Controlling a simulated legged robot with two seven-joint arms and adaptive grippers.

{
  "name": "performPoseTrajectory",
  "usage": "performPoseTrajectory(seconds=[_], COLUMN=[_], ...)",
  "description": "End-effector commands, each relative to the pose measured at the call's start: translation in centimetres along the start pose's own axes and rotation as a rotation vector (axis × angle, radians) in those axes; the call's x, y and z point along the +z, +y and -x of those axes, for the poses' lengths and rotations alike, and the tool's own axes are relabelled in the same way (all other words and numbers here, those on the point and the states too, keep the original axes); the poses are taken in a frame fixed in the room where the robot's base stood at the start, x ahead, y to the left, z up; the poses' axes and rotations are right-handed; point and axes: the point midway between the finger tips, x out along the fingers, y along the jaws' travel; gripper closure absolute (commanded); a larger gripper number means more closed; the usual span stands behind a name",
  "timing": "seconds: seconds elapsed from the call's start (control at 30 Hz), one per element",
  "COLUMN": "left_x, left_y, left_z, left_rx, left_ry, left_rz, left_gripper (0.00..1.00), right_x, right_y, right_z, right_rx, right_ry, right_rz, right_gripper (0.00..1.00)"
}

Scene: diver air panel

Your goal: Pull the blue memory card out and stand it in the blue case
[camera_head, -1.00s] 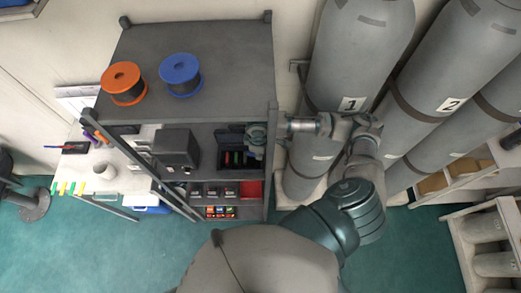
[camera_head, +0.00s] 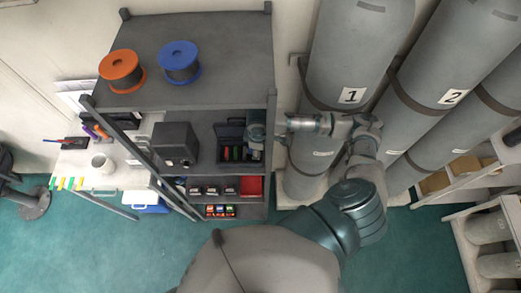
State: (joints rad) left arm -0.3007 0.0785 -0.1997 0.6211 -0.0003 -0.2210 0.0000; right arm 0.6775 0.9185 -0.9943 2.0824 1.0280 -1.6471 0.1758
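My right gripper (camera_head: 254,139) reaches into the dark shelf rack from the right, at the right end of an open dark case (camera_head: 229,161). The case holds several small upright coloured pieces, red and green among them (camera_head: 237,153). The gripper's fingers are small and partly hidden by the rack post, so I cannot tell whether they hold anything. I cannot make out the blue memory card for certain. A blue and white box (camera_head: 152,209) stands low at the left of the rack; I cannot tell whether it is the blue case. My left gripper is not in view.
A black box (camera_head: 175,146) stands left of the case. Orange (camera_head: 121,69) and blue (camera_head: 180,62) spools stand on the rack top. Below are several dark devices, a red bin (camera_head: 251,187) and coloured small items (camera_head: 220,211). Large grey cylinders (camera_head: 352,60) stand at right.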

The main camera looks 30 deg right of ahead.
Motion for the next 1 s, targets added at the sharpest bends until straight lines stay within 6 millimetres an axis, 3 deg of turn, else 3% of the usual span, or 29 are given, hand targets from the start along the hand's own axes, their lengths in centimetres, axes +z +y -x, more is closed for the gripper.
performPoseTrajectory(seconds=[0.03, 0.37, 0.73, 0.87, 1.0], left_x=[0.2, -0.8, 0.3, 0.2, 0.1], left_y=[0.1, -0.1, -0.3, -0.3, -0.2], left_z=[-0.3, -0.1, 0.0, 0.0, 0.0], left_rx=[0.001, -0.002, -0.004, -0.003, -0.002], left_ry=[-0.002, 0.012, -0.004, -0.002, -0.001], left_rz=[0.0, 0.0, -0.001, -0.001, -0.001], left_gripper=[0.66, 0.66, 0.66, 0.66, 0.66], right_x=[0.8, 1.2, 1.2, 1.1, 1.0], right_y=[-1.3, -1.5, -1.3, -1.3, -1.2], right_z=[-1.5, -0.8, -0.6, 0.5, 2.8], right_rx=[-0.036, -0.021, -0.019, -0.018, -0.016], right_ry=[-0.032, -0.025, -0.025, -0.024, -0.021], right_rz=[0.01, 0.008, 0.008, 0.009, 0.01], right_gripper=[0.61, 0.61, 0.61, 0.61, 0.61])
